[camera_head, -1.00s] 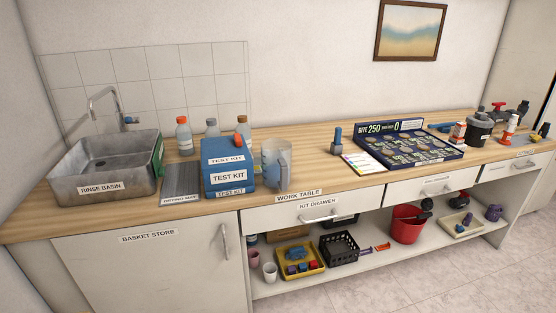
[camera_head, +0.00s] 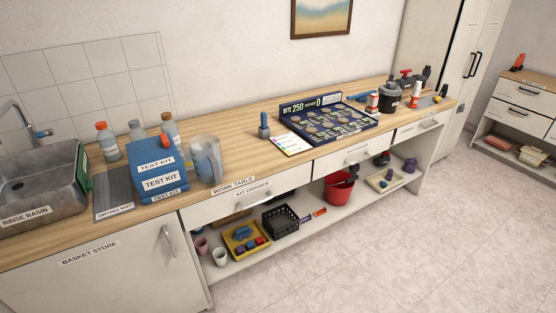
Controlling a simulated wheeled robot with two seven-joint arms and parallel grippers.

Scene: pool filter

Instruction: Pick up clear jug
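The clear jug (camera_head: 207,160) stands upright on the wooden work table (camera_head: 235,150), near its front edge. It is see-through with a bluish tint, and its handle is on the right side. It stands just right of the blue test kit box (camera_head: 158,180). Neither of my grippers shows in the head view.
Bottles (camera_head: 107,141) stand behind the test kit. A drying mat (camera_head: 114,193) and rinse basin (camera_head: 40,185) lie to the left. A blue tray of discs (camera_head: 328,122) is to the right. Bare table lies right of the jug, and open tiled floor (camera_head: 400,240) is in front.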

